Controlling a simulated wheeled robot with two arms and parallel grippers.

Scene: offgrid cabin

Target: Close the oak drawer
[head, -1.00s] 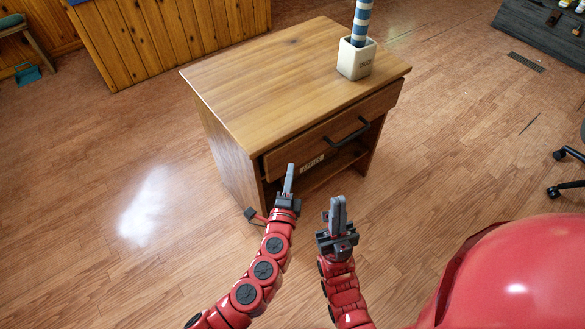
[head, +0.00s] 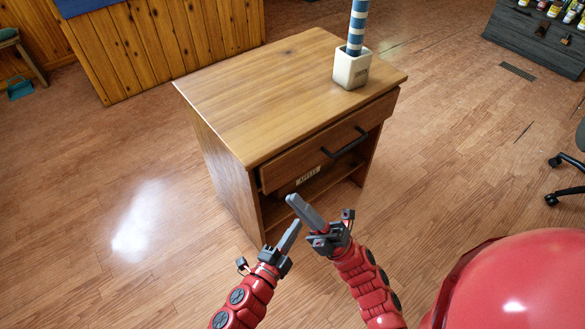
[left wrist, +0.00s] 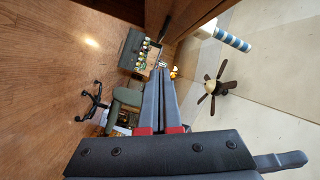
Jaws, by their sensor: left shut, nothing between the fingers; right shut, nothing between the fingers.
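The oak drawer (head: 325,150) is in the front of a small wooden cabinet (head: 225,95) in the head view. Its front stands a little out from under the top, so it looks slightly open. It has a dark bar handle (head: 345,143); a small paper label (head: 308,176) shows at its lower edge. My left gripper (head: 297,224) is shut and empty, low in front of the cabinet, apart from the drawer. Its closed fingers also show in the left wrist view (left wrist: 160,75). My right gripper (head: 292,200) is shut and empty, just above it, pointing up-left.
An open shelf (head: 315,198) lies under the drawer. A wheeled chair (head: 566,180) is at the right edge. The floor around the cabinet is mostly clear.

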